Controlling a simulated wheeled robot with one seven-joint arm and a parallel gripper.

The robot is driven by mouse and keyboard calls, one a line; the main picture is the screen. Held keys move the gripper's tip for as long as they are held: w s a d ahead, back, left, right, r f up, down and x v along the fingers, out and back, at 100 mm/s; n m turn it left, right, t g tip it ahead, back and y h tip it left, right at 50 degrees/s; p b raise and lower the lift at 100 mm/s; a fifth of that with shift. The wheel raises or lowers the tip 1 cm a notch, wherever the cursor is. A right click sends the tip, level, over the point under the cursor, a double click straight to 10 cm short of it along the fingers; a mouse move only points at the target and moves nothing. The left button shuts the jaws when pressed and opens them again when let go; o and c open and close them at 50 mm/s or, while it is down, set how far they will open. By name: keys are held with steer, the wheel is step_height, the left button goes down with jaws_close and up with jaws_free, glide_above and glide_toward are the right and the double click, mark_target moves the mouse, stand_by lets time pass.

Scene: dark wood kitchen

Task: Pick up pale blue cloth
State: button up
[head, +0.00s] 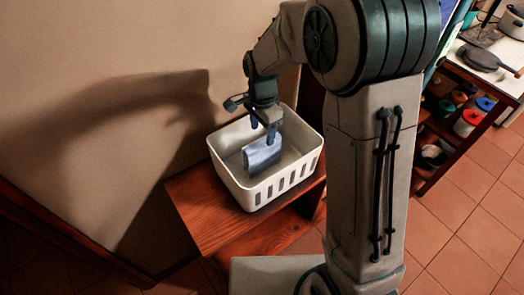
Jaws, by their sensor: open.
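The pale blue cloth (262,154) is inside a white slotted basket (251,197), towards its middle. It looks folded, with one face standing up at a tilt. My gripper (263,130) points down over the basket, its fingers right at the cloth's upper edge. It is open. One finger overlaps the cloth in this view, and I cannot tell if it touches it. Part of the basket's far side is hidden behind my gripper.
The basket stands on a reddish wooden bench (200,212) against a pale wall (130,120). A shelf unit with several jars (467,122) and a pan (484,58) stands at the right. The tiled floor (450,220) at the lower right is clear.

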mark_target(262, 140)
steer(key=shift+s+f+p, duration=0.1)
steer(key=shift+f+p, duration=0.55)
steer(key=shift+f, duration=1.95)
jaws_close()
